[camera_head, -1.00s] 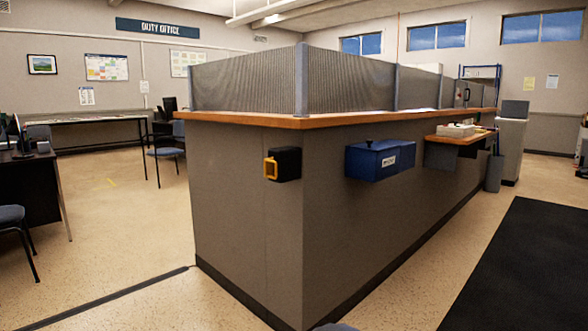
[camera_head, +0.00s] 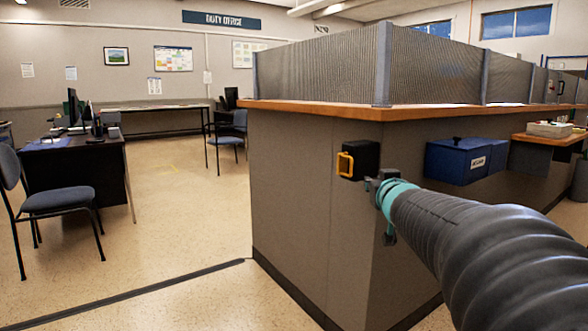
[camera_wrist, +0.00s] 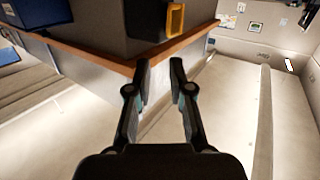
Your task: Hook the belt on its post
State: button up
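The belt's yellow end loop (camera_head: 345,165) sticks out of a black housing (camera_head: 365,160) on the counter's near corner. In the wrist view the yellow loop (camera_wrist: 176,19) and the black housing (camera_wrist: 150,14) show at the top, beyond my fingertips. My gripper (camera_wrist: 159,68) is open, with two separate fingers and nothing between them. In the head view my gripper (camera_head: 380,208) is just right of and below the housing, seen partly behind my wrist. It does not hold the loop. I cannot make out a post for the belt in either view.
The counter (camera_head: 310,200) with its wooden top edge stands close to my arm. A blue box (camera_head: 455,162) and a shelf (camera_head: 550,137) project from its right side. A chair (camera_head: 60,205) and desk (camera_head: 70,170) stand at left. Floor between them and the counter is open.

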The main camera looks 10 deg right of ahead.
aim_at(351, 172)
jog(key=w+d+f+n+t+y, duration=0.1)
jog(key=w+d+n+y, duration=0.35)
jog(key=w+y, duration=0.2)
jog(key=shift+m, duration=0.25)
jog(key=w, duration=0.4)
jog(key=w+a, duration=0.1)
jog(key=w, duration=0.8)
jog(key=shift+w+a+f, duration=0.1)
jog(key=shift+a+f, duration=0.05)
jog(key=shift+a, duration=0.15)
grip_shut()
